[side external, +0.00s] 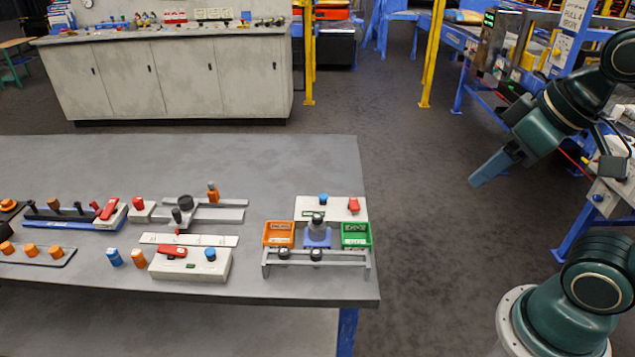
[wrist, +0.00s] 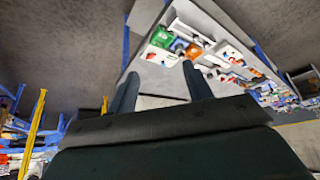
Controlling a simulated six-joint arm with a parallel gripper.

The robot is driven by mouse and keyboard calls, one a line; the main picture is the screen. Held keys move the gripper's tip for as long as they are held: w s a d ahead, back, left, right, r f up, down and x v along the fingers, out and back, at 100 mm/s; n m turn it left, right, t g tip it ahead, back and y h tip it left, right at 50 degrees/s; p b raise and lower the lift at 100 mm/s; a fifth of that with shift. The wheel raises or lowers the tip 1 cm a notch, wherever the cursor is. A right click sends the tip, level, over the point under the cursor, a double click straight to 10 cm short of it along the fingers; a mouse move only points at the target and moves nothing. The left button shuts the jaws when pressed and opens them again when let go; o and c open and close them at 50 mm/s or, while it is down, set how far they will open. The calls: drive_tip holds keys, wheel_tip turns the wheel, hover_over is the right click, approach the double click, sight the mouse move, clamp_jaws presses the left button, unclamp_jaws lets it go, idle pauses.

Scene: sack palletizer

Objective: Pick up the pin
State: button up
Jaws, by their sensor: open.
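A grey pin-like piece with a dark top (side external: 318,225) stands upright in a blue block (side external: 317,240), between an orange tray (side external: 279,234) and a green tray (side external: 356,235) on the grey table. I cannot tell for sure that it is the pin; several dark pegs also stand in a rack (side external: 57,223) at the left. My gripper (side external: 484,172) is in the air right of the table, well apart from these pieces. In the wrist view its blue fingers (wrist: 161,88) are spread with nothing between them. The green tray (wrist: 162,37) shows small and far there.
A white panel (side external: 331,208) with blue and red knobs stands behind the trays, and a grey rail (side external: 316,262) in front. A white control box (side external: 190,263) is to their left. The back of the table (side external: 180,160) is clear. A yellow post (side external: 432,55) stands farther back.

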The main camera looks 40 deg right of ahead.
drive_tip(key=n+g, duration=0.6)
drive_tip(key=n, duration=0.3)
hover_over(318, 216)
wheel_tip(318, 216, down, 10)
drive_tip(key=shift+w+f, duration=0.15)
drive_tip(key=shift+f, duration=0.2)
drive_tip(key=shift+f, duration=4.3)
drive_tip(key=shift+f, duration=0.1)
drive_tip(key=shift+f, duration=2.5)
